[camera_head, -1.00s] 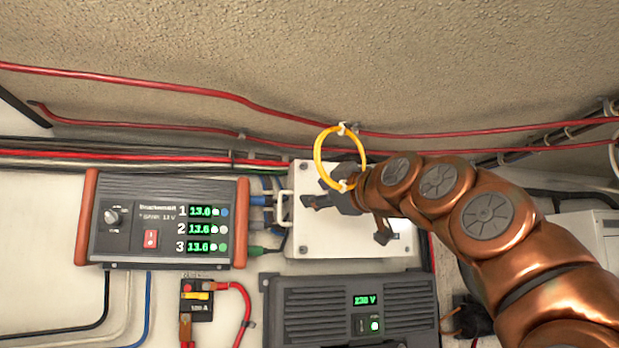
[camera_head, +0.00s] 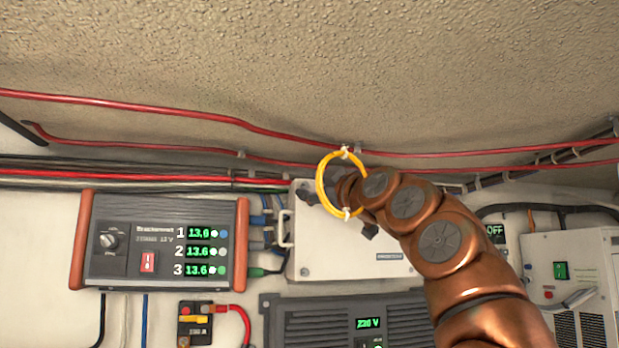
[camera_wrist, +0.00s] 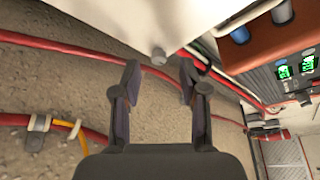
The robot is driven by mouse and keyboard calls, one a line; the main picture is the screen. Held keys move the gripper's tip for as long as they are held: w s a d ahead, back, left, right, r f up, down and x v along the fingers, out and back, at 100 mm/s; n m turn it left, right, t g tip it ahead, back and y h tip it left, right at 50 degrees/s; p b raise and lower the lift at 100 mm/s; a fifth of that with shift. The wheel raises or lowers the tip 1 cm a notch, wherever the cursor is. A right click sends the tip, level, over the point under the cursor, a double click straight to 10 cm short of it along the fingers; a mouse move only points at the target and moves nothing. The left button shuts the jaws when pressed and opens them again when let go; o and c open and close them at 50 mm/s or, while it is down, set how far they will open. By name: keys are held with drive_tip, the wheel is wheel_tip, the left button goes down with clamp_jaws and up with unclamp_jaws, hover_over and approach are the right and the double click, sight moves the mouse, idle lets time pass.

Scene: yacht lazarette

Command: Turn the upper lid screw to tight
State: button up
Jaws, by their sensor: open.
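The white junction box (camera_head: 345,255) is mounted on the wall under the red cables, with a handle on its left side. My gripper (camera_head: 303,192) is at the box's upper edge near the upper left corner and partly covers it. In the wrist view, a small grey lid screw (camera_wrist: 158,56) sticks out near the edge of the white lid (camera_wrist: 125,18). My open gripper (camera_wrist: 159,78) has one finger on each side of the screw's line, apart from it and empty. The screw's slot and the upper screw in the head view are not clear.
A yellow cable loop (camera_head: 321,190) hangs from the red cables (camera_head: 270,130) in front of my wrist. A charger (camera_head: 150,205) with green displays stands left of the box, with cables between. A dark inverter (camera_head: 310,315) sits below. A grey unit (camera_head: 575,250) is at right.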

sight(305, 186)
drive_tip(key=shift+w+a+r, duration=0.25)
drive_tip(key=shift+w+r, duration=0.15)
drive_tip(key=shift+w+a+p, duration=0.25)
drive_tip(key=shift+w+p, duration=0.15)
drive_tip(key=shift+w, duration=0.1)
drive_tip(key=shift+f, duration=0.1)
clamp_jaws()
